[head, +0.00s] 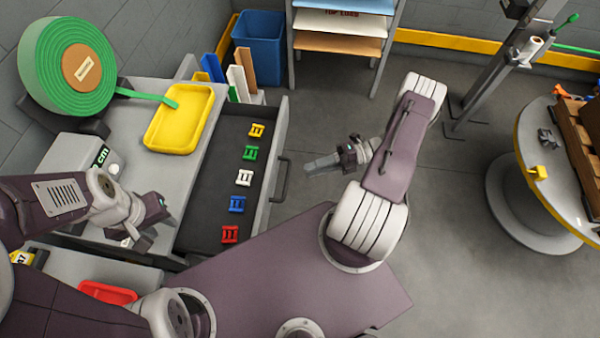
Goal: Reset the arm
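My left gripper (136,240) is at the lower left, over the near end of the grey worktop, beside the open drawer. Its fingers are small and partly hidden by the wrist, so their opening is unclear. My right gripper (322,165) is near the middle, pointing left over the floor, just right of the drawer handle. Its fingers appear close together, but I cannot tell if they are shut. I see nothing held in either gripper. My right arm is folded, with its elbow raised toward the top right.
The open drawer (205,190) holds several coloured clips in a row. A yellow tray (157,138) and a green strap roll (50,75) sit on the worktop (120,135). A round table (525,165) stands at right. Grey floor (440,215) between is clear.

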